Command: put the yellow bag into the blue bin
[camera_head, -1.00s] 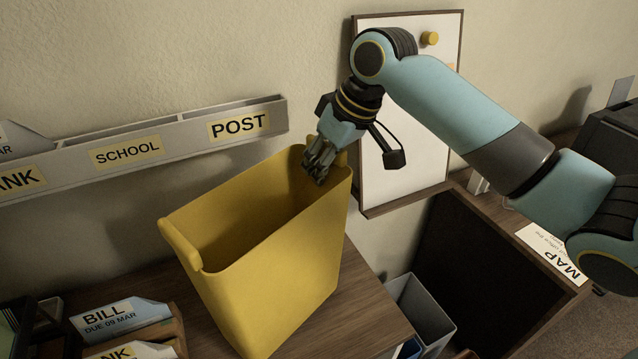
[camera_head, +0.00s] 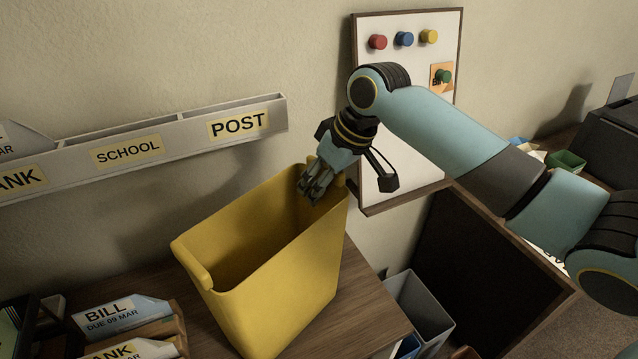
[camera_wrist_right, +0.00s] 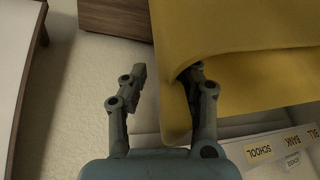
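The yellow bag (camera_head: 275,275) is a tall, open-topped shape at the wooden desk top; its base is cut off below. My right gripper (camera_head: 312,195) is at the bag's far right rim. In the right wrist view, my right gripper (camera_wrist_right: 165,85) has its fingers wide apart. One finger is tucked behind an edge of the yellow bag (camera_wrist_right: 245,50); the other stands clear of it. A small blue patch (camera_head: 408,346) shows at the bottom, beside a grey bin; I cannot tell if it is the blue bin. My left gripper is out of view.
The grey bin (camera_head: 425,305) stands right of the desk edge (camera_head: 370,285). A wall rack (camera_head: 190,140) labelled SCHOOL and POST is behind the bag. A board with coloured magnets (camera_head: 405,110) is behind my right arm.

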